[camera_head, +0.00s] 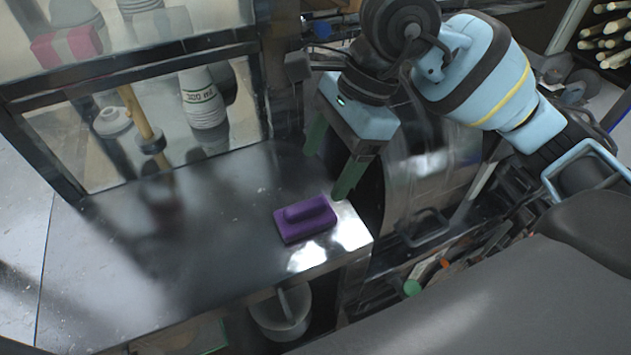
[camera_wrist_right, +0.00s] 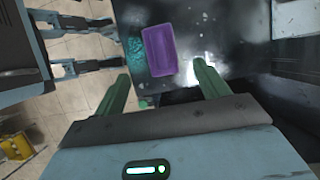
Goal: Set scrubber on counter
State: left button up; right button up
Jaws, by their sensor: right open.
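The purple scrubber (camera_head: 306,219) lies on the dark, shiny counter (camera_head: 215,240), near its front right corner. It also shows in the right wrist view (camera_wrist_right: 160,50), ahead of the fingers. My right gripper (camera_head: 328,171) is open, with its two green fingers apart and nothing between them. It is above and behind the scrubber in the head view, apart from it. In the right wrist view the open fingers (camera_wrist_right: 161,72) appear on either side of the scrubber's near end. My left gripper cannot be made out.
A glass panel with a dark frame (camera_head: 130,68) stands along the counter's back. A wooden-handled tool (camera_head: 140,120) and a pale printed bottle (camera_head: 203,98) show at the panel. A grey bucket (camera_head: 280,315) is below the counter. The counter left of the scrubber is clear.

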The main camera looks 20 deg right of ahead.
jog(key=shift+v, duration=1.25)
dwell(0.4)
